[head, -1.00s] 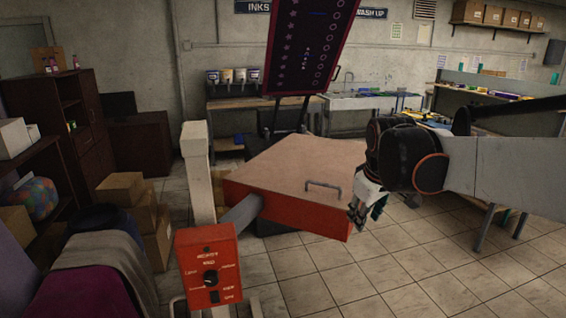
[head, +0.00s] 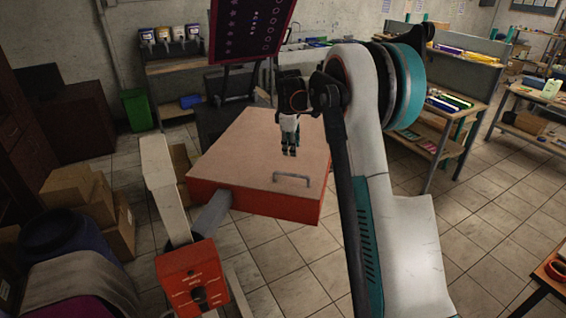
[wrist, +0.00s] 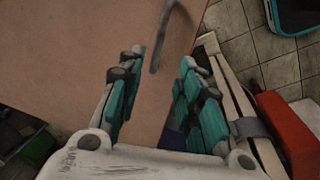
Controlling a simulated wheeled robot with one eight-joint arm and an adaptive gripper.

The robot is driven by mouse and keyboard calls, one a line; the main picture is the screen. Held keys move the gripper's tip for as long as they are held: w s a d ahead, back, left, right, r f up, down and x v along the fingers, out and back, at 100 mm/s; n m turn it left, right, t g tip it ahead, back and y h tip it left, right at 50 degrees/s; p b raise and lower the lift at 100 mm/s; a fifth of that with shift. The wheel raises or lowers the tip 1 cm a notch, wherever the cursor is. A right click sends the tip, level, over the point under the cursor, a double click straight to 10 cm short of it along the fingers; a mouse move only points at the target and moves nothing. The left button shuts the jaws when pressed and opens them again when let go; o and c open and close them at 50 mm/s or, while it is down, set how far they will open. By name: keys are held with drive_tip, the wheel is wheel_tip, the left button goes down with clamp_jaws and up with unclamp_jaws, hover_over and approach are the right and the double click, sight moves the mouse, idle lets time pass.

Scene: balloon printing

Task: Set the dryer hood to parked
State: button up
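The dryer hood (head: 240,155) is a flat orange-red box with a pinkish top, carried on a grey arm (head: 211,214) from a white post (head: 162,185). Its grey bar handle (head: 291,180) stands on the top near the front edge. In the wrist view the hood's top (wrist: 60,50) fills the upper left, and the handle (wrist: 172,35) shows ahead of the fingers. My gripper (head: 290,150) points down above the hood top, behind the handle and apart from it. Its teal fingers (wrist: 158,95) are spread with nothing between them.
A red control box (head: 193,280) with a black knob sits at the post's foot. A dark print panel (head: 247,25) stands behind the hood. Cardboard boxes (head: 78,190) and a blue barrel (head: 60,245) are at left. Tiled floor (head: 300,245) is free in front and right of the hood.

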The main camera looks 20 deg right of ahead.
sight(292, 175)
drive_tip(key=f, duration=0.4)
drive_tip(key=w+d+f, duration=0.1)
drive_tip(key=f, duration=0.4)
drive_tip(key=w+f, duration=0.1)
drive_tip(key=f, duration=0.3)
drive_tip(key=shift+d+f, duration=0.3)
drive_tip(key=shift+d, duration=0.1)
clamp_jaws()
